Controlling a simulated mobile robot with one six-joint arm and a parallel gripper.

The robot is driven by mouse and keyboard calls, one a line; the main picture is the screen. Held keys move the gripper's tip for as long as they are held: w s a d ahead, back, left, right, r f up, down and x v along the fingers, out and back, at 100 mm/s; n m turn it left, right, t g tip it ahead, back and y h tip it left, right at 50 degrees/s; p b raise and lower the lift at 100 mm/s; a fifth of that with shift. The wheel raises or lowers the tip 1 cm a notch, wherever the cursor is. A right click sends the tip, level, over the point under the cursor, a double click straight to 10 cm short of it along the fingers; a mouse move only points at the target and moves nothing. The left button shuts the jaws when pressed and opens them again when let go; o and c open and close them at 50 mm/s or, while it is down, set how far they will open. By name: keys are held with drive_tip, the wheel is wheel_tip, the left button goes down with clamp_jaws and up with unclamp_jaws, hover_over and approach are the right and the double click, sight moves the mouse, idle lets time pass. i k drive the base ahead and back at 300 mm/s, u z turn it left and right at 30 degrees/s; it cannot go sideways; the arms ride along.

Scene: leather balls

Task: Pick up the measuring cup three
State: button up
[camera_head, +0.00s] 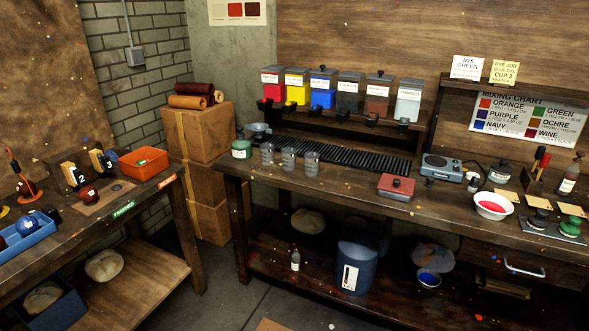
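Three clear measuring cups stand upright in a row on the long workbench, just in front of the black slatted rack. The left cup (267,154) is nearest the green tin, the middle cup (288,160) is beside it, and the right cup (311,163) is at the end of the row. They look empty. Any numbers on them are too small to read, so I cannot tell which is cup three. My gripper is not in view.
A green tin (241,149) stands left of the cups. Dye dispensers (322,90) stand on a shelf behind the black rack (345,143). A red box (396,187), scale (446,167) and white bowl (493,206) are to the right. Bench between cups and red box is clear.

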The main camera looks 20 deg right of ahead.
sight(311, 160)
drive_tip(key=z, duration=0.5)
drive_tip(key=k, duration=0.15)
drive_tip(key=u, duration=2.4)
drive_tip(key=k, duration=0.2)
drive_tip(key=u, duration=1.7)
drive_tip(key=k, duration=1.65)
drive_tip(key=z, duration=0.05)
